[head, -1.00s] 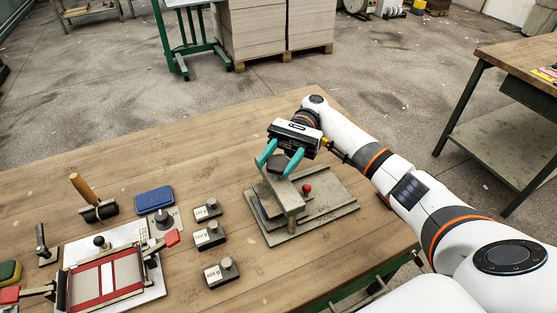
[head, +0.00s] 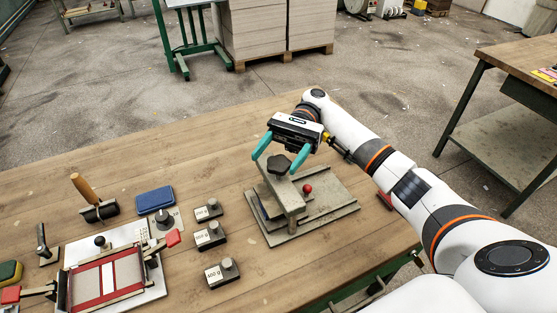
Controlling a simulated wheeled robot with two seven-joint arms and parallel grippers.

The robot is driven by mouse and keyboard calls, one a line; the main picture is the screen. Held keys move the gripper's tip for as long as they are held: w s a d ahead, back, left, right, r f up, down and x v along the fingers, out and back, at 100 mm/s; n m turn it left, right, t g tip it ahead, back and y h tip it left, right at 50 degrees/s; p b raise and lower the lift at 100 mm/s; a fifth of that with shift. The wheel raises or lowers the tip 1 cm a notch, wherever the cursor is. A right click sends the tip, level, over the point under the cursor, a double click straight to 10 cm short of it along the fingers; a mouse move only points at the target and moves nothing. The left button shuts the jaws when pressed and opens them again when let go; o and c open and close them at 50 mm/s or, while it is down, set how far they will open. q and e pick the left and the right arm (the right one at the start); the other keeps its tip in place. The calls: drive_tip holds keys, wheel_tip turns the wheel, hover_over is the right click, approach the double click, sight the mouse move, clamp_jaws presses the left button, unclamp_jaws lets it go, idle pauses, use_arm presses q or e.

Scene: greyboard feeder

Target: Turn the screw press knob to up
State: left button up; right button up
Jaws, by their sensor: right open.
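The screw press (head: 290,203) stands on a grey base plate (head: 325,221) on the wooden table. Its dark lobed knob (head: 280,165) sits on top of the press head. A small red ball (head: 307,188) shows on the press beside the head. My right gripper (head: 279,163) has teal fingers that are open, one on each side of the knob and apart from it in this view. Whether a fingertip touches the knob cannot be told. My left gripper is not in view.
Several weights (head: 210,236) stand left of the press. A blue pad (head: 154,200), a roller with a wooden handle (head: 95,206) and a red-edged frame (head: 102,281) lie further left. The table is clear behind the press and in front of it.

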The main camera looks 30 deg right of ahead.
sight(278, 162)
wheel_tip(278, 162, up, 8)
idle(0.5)
